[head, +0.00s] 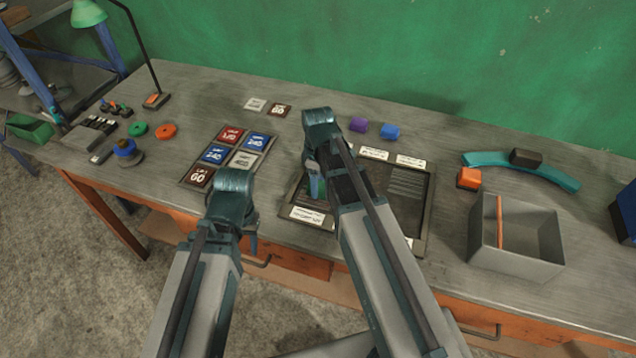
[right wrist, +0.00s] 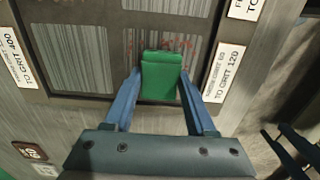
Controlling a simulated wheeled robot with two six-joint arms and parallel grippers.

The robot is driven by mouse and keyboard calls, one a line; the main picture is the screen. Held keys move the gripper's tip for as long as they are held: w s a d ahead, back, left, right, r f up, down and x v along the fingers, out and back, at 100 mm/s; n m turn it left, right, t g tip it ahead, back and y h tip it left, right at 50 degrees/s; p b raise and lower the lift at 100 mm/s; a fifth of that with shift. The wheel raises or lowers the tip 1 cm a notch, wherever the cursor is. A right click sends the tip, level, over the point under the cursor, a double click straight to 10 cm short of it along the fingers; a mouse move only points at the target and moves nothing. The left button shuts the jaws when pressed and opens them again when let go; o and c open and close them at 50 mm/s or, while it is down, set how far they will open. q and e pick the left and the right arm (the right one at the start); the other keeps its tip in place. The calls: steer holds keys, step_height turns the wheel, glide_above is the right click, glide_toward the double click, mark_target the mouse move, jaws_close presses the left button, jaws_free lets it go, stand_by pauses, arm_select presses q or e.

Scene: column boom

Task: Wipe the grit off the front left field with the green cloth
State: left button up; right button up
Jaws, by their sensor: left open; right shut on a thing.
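The green cloth (right wrist: 161,76) is gripped between the blue fingers of my right gripper (right wrist: 162,98) in the right wrist view. It lies over the front left field (right wrist: 190,70) of the dark framed tray (head: 427,225). Red grit (right wrist: 165,45) shows as specks on that striped field, just beyond the cloth's upper edge. I cannot tell whether the cloth touches the field. In the head view my right gripper (head: 316,183) is over the tray's left part, and the arm hides much of the tray. My left gripper (head: 250,243) is open and empty, at the table's front edge left of the tray.
Left of the tray is a board of coloured grit cards (head: 236,147). A grey open bin (head: 515,238), an orange block (head: 468,178) and a teal curved strip (head: 560,178) are at the right. A lamp (head: 156,100) stands back left.

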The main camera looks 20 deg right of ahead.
steer(key=shift+f, duration=0.3)
steer(key=shift+w+a, duration=0.1)
steer(key=shift+w+a+r, duration=0.15)
steer(key=shift+w+a, duration=0.3)
steer(key=shift+a, duration=0.25)
steer(key=shift+s+d, duration=0.1)
steer(key=shift+d, duration=0.05)
steer(key=shift+s+d, duration=0.5)
steer(key=shift+d, duration=0.25)
steer(key=shift+s+d, duration=0.5)
steer(key=shift+d, duration=0.2)
steer(key=shift+a, duration=0.1)
